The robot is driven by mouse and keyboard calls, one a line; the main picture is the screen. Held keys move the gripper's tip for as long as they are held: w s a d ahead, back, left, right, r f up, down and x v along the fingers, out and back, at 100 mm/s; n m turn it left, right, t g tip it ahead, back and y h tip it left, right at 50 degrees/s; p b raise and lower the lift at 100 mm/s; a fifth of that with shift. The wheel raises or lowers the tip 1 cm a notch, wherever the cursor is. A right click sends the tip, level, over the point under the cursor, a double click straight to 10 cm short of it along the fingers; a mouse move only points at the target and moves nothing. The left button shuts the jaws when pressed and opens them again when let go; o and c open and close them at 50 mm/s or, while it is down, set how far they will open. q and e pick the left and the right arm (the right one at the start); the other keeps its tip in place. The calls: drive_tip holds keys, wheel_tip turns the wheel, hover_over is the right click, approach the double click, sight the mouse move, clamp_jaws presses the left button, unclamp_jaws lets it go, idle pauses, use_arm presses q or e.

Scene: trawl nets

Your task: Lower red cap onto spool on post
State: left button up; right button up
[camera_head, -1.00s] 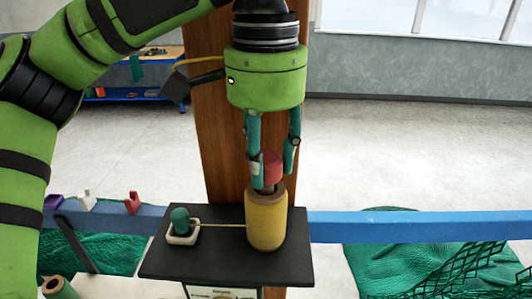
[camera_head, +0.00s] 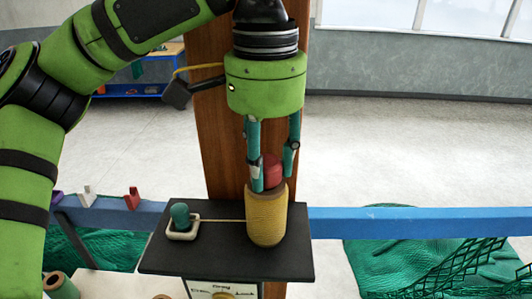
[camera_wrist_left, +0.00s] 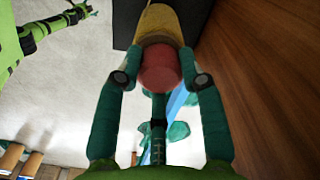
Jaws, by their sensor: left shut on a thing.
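The red cap (camera_head: 272,170) is between the fingers of my left gripper (camera_head: 273,176), which is shut on it. The yellow spool (camera_head: 267,217) stands upright on the black shelf (camera_head: 215,265). The cap is at the spool's top end; whether it is fully seated I cannot tell. The left wrist view shows the red cap (camera_wrist_left: 160,68) between both fingertips, with the yellow spool (camera_wrist_left: 160,25) just beyond it. The post under the spool is hidden. My right gripper is not identifiable in the head view.
A teal knob (camera_head: 181,216) on a white base sits at the shelf's left, with a thin line running to the spool. A wooden column (camera_head: 222,150) stands close behind. A blue rail (camera_head: 420,222) runs across, with green netting (camera_head: 430,265) below it.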

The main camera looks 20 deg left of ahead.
use_arm(q)
drive_tip(key=o, duration=1.1)
drive_tip(key=shift+r, duration=6.05)
